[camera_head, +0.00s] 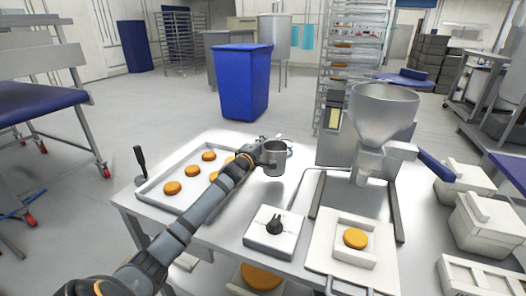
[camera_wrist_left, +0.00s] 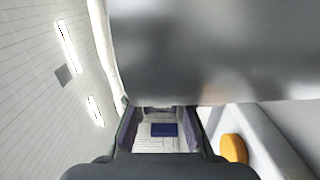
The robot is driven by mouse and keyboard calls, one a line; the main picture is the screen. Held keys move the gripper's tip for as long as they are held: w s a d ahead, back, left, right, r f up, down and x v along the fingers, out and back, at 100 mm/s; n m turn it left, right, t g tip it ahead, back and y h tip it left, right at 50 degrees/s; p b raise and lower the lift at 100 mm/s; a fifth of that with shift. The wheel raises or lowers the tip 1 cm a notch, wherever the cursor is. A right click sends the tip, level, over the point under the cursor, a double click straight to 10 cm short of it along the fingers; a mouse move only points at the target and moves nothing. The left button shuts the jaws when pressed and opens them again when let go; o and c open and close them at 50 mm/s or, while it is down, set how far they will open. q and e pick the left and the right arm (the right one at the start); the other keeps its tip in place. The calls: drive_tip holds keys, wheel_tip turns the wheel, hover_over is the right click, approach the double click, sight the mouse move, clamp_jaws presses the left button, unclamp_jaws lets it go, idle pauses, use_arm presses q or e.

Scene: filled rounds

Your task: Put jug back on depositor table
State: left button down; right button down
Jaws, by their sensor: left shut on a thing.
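The jug (camera_head: 275,160) is a grey metal vessel at the far edge of the depositor table (camera_head: 215,234), between the tray and the depositor. My left arm reaches across the table from the lower left. My left gripper (camera_head: 259,151) is shut on the jug at its left side. The jug looks upright; I cannot tell whether its base touches the table. In the left wrist view the jug's blurred metal wall (camera_wrist_left: 210,50) fills the upper part, above the gripper fingers (camera_wrist_left: 160,125). My right gripper is not in view.
A white tray (camera_head: 150,190) with several orange rounds lies on the left. The depositor (camera_head: 380,125) with its metal funnel stands on the right. A white box with a black knob (camera_head: 272,236) sits in front. A blue bin (camera_head: 241,82) stands on the floor behind.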

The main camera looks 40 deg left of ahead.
use_arm(q)
wheel_tip(320, 180, down, 3)
drive_tip(key=shift+w+f, duration=0.1)
drive_tip(key=shift+f, duration=0.1)
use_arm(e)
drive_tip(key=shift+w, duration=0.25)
use_arm(q)
drive_tip(key=shift+f, duration=0.1)
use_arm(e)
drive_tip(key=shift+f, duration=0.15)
use_arm(q)
drive_tip(key=c, duration=1.3)
unclamp_jaws()
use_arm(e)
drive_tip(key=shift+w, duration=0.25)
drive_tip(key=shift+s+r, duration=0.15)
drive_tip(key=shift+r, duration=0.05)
